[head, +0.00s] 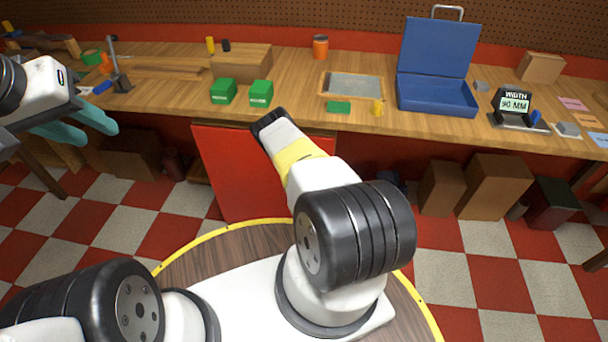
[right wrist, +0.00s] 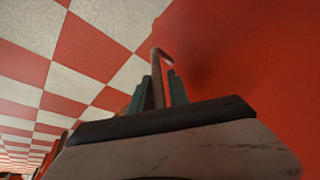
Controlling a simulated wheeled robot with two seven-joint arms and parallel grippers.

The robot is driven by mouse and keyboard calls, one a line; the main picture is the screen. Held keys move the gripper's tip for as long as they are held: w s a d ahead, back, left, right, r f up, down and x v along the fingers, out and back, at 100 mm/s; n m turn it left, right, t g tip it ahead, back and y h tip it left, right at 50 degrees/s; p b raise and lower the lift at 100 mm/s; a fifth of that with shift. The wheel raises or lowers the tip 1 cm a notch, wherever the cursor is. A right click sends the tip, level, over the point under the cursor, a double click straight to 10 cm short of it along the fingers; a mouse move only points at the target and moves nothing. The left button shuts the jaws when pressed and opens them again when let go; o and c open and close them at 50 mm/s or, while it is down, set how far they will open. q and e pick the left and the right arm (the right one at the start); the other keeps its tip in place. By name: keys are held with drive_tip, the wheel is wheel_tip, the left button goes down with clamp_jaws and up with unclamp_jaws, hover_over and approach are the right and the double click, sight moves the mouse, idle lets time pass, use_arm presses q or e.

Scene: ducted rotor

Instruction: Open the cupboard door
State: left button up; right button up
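The red cupboard door (head: 228,172) is below the bench top in the head view and looks closed. My right arm reaches towards it and hides its right part; the right fingertips are hidden there. In the right wrist view the red door (right wrist: 250,60) fills the right side. A thin brownish bar handle (right wrist: 157,78) with a bent top stands out from it. My right gripper (right wrist: 161,88) has its two teal fingers on either side of the bar, with a narrow gap showing on the right. My left gripper (head: 102,134) is open and empty, away from the door at the far left.
The bench top (head: 165,100) holds green boxes (head: 223,92), a tray (head: 352,85), a blue case (head: 437,95) and a width gauge (head: 514,106). Cardboard boxes (head: 495,185) stand under the bench to the right.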

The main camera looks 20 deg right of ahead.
clamp_jaws()
idle(1.4)
